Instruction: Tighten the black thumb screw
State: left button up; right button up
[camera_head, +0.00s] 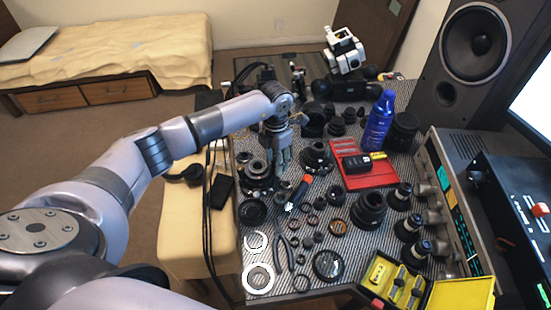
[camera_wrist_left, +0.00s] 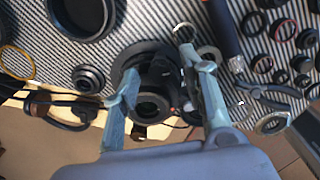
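My left gripper (camera_head: 281,165) hangs, fingers down, over the striped mat at the back left of the work area. In the left wrist view its two fingers (camera_wrist_left: 158,72) are spread apart on either side of a black lens mount part (camera_wrist_left: 152,104) with a round opening. A wider dark round base lies beneath this part. I cannot tell whether either finger touches it. I cannot pick out the black thumb screw for certain; it is too small or hidden by the fingers. My right gripper is in neither view.
A black lens (camera_head: 318,155) stands right of the gripper. A red tray (camera_head: 371,175), blue spray can (camera_head: 379,121) and yellow case (camera_head: 470,297) stand to the right. Loose rings and lens parts crowd the mat.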

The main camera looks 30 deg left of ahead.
pick_arm(q)
jog(key=shift+c, duration=0.2)
grip_shut()
dwell(0.4)
jog(key=m+b, duration=0.3)
jog(key=shift+f, duration=0.15)
jog(key=shift+m+b, duration=0.95)
jog(key=shift+m, duration=0.45)
jog(key=shift+o, duration=0.2)
grip_release()
